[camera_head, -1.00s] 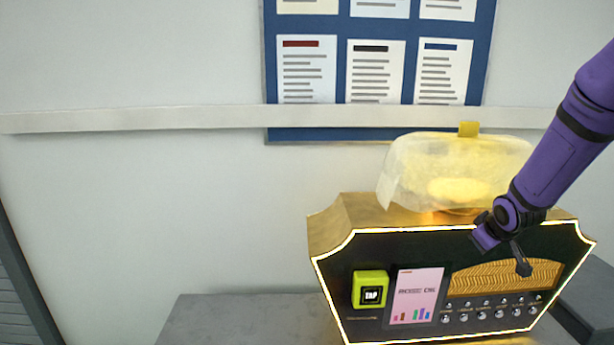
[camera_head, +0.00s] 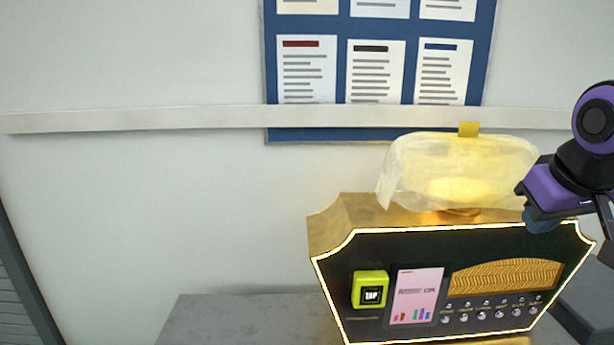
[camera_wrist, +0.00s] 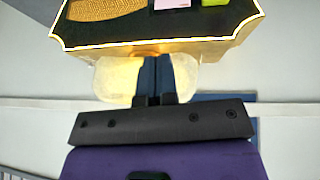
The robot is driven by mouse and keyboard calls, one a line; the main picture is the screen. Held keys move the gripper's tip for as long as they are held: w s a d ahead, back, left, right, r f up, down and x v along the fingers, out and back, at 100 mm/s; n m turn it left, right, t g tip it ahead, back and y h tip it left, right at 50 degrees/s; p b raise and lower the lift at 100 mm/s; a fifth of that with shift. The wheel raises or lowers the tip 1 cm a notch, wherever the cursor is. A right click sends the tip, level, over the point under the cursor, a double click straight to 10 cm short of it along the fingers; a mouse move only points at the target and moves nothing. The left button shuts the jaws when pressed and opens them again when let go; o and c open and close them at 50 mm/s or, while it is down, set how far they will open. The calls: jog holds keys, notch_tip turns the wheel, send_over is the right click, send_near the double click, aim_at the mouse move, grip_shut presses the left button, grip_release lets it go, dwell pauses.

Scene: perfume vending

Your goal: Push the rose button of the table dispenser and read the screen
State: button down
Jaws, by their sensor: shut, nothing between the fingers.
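The table dispenser (camera_head: 350,250) is a gold-edged box with a black front. A row of several small round silver buttons (camera_head: 482,315) runs along its lower right; their labels are too small to tell which is rose. The pink screen (camera_head: 416,296) shows a short line of text that seems to end in "OK", above small coloured bars. My gripper (camera_head: 540,221) is at the right, by the dispenser's upper right corner and above the button row. In the wrist view, its blue fingers (camera_wrist: 155,75) are together and empty, with the dispenser beyond them, upside down.
A yellow-green "TAP" box (camera_head: 370,290) is left of the screen. A glowing translucent cover (camera_head: 450,165) sits on top of the dispenser. A grey table (camera_head: 235,320) extends left, clear. Behind are a wall rail (camera_head: 150,120) and a blue notice board (camera_head: 340,60).

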jog(key=s+a+r+y, duration=0.1)
jog(key=s+a, duration=0.1)
jog(key=s, duration=0.7)
jog(key=shift+a+m+g, duration=0.3)
jog(key=shift+a, duration=0.1)
